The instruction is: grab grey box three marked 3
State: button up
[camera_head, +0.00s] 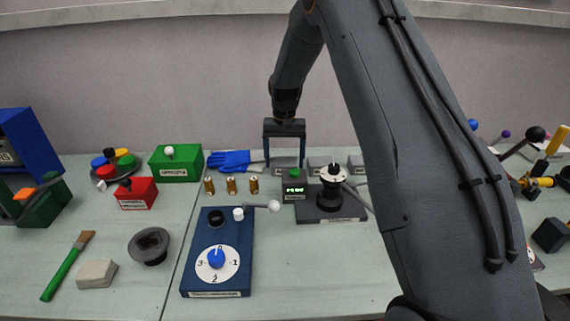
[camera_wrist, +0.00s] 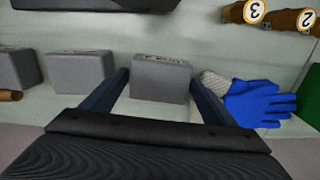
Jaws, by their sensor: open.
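My gripper (camera_head: 284,165) is open above the back of the table, pointing down. In the wrist view its two fingers (camera_wrist: 158,77) stand on either side of a grey box (camera_wrist: 160,82), with the box between them and no clear grip on it. The marking on top of this box is upside down and too small to read. The same box (camera_head: 285,164) shows partly between the fingers in the head view. Two more grey boxes, one near (camera_wrist: 78,72) and one farther off (camera_wrist: 14,70), stand to its left in the wrist view. I cannot tell which is marked 3.
Blue gloves (camera_wrist: 258,103) lie close beside one finger. Brass tubes (camera_head: 231,185) stand in front, with 3 and 2 readable on two in the wrist view. A green display box (camera_head: 294,190) and a dark joystick unit (camera_head: 331,204) are near. A blue dial panel (camera_head: 217,262) lies forward.

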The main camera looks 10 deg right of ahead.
jog(key=shift+f, duration=0.7)
jog(key=c, duration=0.9)
jog(key=shift+r, duration=0.1)
